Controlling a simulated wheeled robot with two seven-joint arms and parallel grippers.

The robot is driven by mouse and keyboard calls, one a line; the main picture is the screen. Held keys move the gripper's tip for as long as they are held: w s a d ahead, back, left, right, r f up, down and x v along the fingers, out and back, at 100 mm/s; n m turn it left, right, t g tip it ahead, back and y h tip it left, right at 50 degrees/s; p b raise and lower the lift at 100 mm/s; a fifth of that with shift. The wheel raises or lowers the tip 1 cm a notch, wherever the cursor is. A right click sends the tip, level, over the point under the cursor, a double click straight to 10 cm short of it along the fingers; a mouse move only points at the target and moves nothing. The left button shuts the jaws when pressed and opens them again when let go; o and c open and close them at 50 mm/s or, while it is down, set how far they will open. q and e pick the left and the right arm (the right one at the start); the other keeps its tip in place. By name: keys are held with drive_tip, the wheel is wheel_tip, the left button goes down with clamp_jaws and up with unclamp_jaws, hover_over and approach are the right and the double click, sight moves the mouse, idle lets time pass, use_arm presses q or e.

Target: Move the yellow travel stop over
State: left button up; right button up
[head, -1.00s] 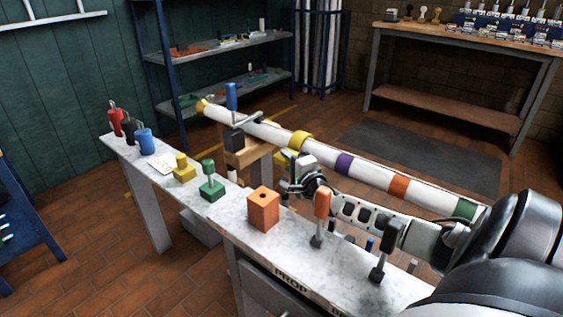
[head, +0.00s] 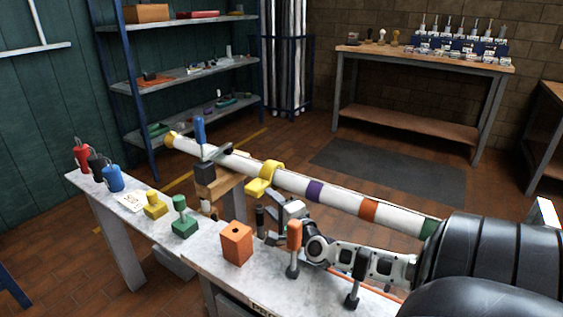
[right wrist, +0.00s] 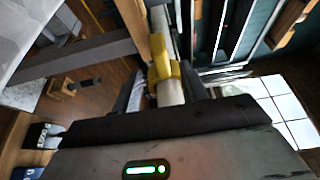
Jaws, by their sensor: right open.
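The yellow travel stop (head: 271,169) is a ring around the white mast (head: 340,200), with a flat yellow tab (head: 257,187) on its near side. It sits between the mast's left support and the purple band (head: 314,191). My right gripper (head: 268,226) is open and empty, below the stop on the bench side and apart from it. In the right wrist view the stop (right wrist: 160,58) shows beyond the dark fingers, on the mast. My left gripper is not in view.
The bench (head: 205,250) holds an orange block (head: 237,243), an orange-handled tool (head: 294,245), a green block (head: 184,222) and a yellow block (head: 155,206). A wooden support with a clamp and blue handle (head: 199,131) stands under the mast's left part. The mast between stop and purple band is bare.

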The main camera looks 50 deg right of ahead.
drive_tip(key=shift+p+v, duration=0.3)
drive_tip(key=shift+v, duration=1.95)
